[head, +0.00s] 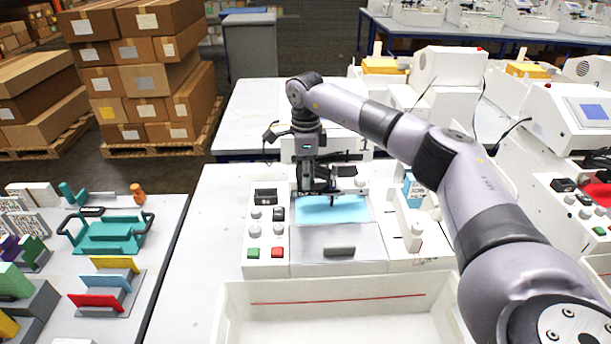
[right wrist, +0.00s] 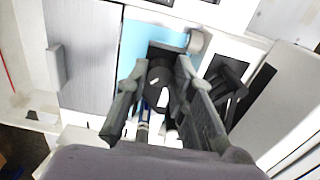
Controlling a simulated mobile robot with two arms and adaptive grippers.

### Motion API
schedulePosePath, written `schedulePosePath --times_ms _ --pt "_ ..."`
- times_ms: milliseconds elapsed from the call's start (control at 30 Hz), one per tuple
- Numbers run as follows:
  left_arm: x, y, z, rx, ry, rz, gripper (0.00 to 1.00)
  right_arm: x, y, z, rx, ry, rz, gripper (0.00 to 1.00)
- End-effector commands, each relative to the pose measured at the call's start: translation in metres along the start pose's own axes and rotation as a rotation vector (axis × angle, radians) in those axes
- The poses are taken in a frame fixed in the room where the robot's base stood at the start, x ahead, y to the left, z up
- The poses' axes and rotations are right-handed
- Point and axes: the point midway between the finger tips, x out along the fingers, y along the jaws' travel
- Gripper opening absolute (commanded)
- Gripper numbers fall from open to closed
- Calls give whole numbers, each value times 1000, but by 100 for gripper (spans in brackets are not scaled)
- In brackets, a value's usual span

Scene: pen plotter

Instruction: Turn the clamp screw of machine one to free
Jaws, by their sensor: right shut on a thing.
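Machine one (head: 270,213) is a white pen plotter with a light blue sheet (head: 340,213) on its bed and a grey plate in front. My right gripper (head: 318,190) points down over the blue sheet at the dark pen carriage. In the right wrist view, my right gripper (right wrist: 165,68) is shut on a dark round knob (right wrist: 159,86) with a light mark, which I take for the clamp screw. A grey lever-like piece (right wrist: 195,42) stands just beyond the fingertips. The fingers partly hide the carriage, and the screw's exact turn is unclear. My left gripper is not in view.
Machine one has a green button (head: 253,253) and a red button (head: 277,252) at its front left. An empty white tray (head: 335,315) lies before it. Another white machine (head: 575,120) stands at right. A left table holds a teal tray (head: 108,235) and colored plates.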

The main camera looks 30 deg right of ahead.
Motion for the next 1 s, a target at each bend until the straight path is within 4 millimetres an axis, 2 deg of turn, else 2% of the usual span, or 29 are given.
schedulePosePath --times_ms 100,133,400,767,867,1000 --pt "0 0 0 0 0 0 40 -3 -2 0 1 -4 -7 0" --pt "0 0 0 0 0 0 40 -3 -2 0 1 -4 -7 24" --pt "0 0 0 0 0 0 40 -1 -1 0 1 -2 -4 42" --pt "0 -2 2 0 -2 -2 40 -4 -1 0 1 -1 -2 43" --pt "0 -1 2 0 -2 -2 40 -14 -1 1 1 -3 -5 43" --pt "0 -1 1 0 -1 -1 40 -42 -1 1 1 -3 -6 43"
